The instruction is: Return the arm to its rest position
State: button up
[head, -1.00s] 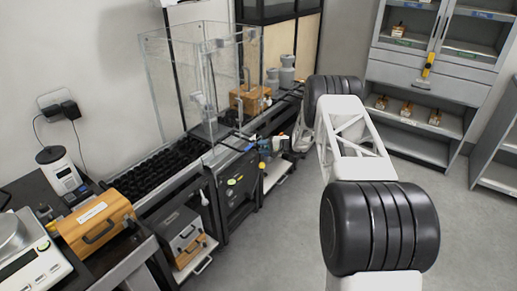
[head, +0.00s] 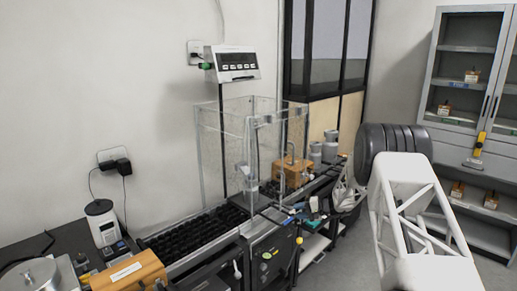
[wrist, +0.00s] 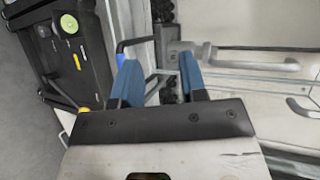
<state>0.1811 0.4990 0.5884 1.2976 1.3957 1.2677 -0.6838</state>
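My arm (head: 408,190), white with black joint bands, reaches from the lower right of the head view toward the table by the clear-walled enclosure. My gripper (wrist: 158,80) shows in the wrist view as two blue fingers held apart, with no object clearly held between them. Behind the fingers are a grey handle (wrist: 275,63) and pale panels. In the head view the gripper end is small and partly hidden among the items beside the enclosure.
The clear enclosure (head: 218,150) stands close to my gripper. A wooden box (head: 290,174) and grey weights (head: 330,147) stand behind it. A black ribbed conveyor (head: 195,238) and another wooden box (head: 128,275) are at left. A grey cabinet (head: 465,145) stands at right.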

jog(key=s+a+r+n+g+h, duration=0.1)
jog(key=s+a+r+g+h, duration=0.15)
jog(key=s+r, duration=1.15)
jog(key=s+a+r+n+g+h, duration=0.1)
jog(key=s+a+r+n+h, duration=0.2)
jog(key=s+r, duration=1.15)
jog(key=s+d+t+h, duration=0.1)
jog(key=s+h, duration=0.3)
jog(key=s, duration=1.6)
jog(key=s+d+t+h, duration=0.1)
jog(key=s+d+h, duration=0.3)
jog(key=s, duration=1.5)
jog(key=shift+s, duration=0.35)
jog(key=shift+t+h, duration=0.25)
jog(key=shift+c, duration=0.3)
